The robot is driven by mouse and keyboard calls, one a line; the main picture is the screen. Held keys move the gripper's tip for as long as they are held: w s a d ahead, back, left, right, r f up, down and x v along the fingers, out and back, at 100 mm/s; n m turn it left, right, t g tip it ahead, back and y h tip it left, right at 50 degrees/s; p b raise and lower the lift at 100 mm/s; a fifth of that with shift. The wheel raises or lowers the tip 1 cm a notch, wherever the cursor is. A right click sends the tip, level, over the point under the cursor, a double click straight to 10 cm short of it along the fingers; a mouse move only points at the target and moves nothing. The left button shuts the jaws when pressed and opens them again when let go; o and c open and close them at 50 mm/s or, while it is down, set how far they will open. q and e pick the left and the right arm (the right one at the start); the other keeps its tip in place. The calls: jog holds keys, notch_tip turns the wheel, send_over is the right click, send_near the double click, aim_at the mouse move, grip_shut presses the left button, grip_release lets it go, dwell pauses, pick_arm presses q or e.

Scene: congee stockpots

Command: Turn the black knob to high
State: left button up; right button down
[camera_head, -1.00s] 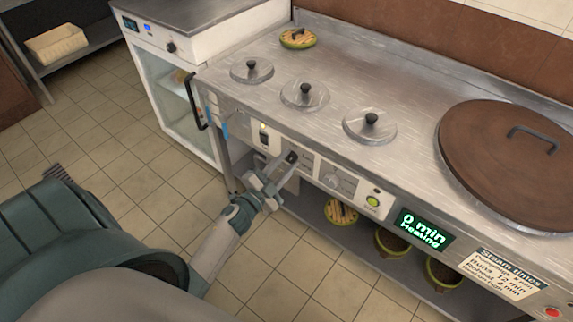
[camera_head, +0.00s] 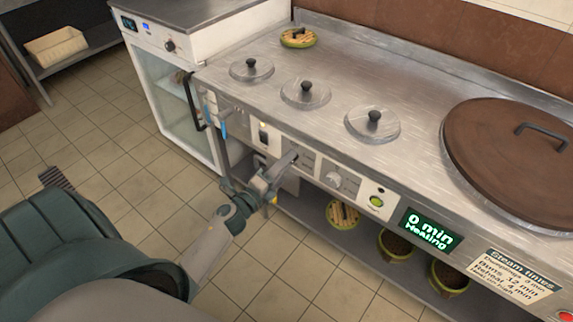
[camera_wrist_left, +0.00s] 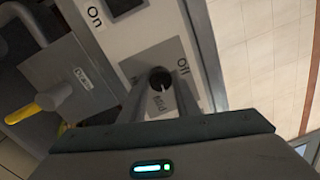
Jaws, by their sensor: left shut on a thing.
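The black knob (camera_wrist_left: 160,79) sits on the pale control panel in the left wrist view, with a short white mark pointing toward the picture's bottom. An "Off" label is to its right and a "Mid" label below it; no "High" label can be read. My left gripper (camera_wrist_left: 161,92) has a finger on each side of the knob and is shut on it. In the head view my left gripper (camera_head: 289,165) reaches the stove's front panel, and the knob is largely hidden by the fingers.
A second, pale knob (camera_head: 335,178) and a green button (camera_head: 376,201) are to the right on the panel. A black handle (camera_head: 191,101) juts out at the left. A yellow-handled lever (camera_wrist_left: 37,106) is beside the panel in the wrist view.

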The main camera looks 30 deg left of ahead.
pick_arm(q)
jog(key=m+b, duration=0.1)
jog(key=m, duration=0.8)
jog(key=m+h+b, duration=0.1)
jog(key=m, duration=0.7)
jog(key=shift+a+m+g, duration=0.1)
jog(key=shift+m+g, duration=0.3)
pick_arm(e)
jog(key=a, duration=0.1)
jog(key=w+a+t, duration=0.1)
jog(key=w+y, duration=0.1)
jog(key=shift+w+a+f+t, duration=0.15)
jog(key=shift+a+f+t, duration=0.1)
jog(key=shift+a+t, duration=0.15)
jog(key=shift+w, duration=0.1)
jog(key=shift+r, duration=0.15)
pick_arm(q)
jog(key=o, duration=0.9)
jog(key=shift+o, duration=0.8)
pick_arm(e)
jog(key=shift+a, duration=0.15)
jog(key=shift+s, duration=0.35)
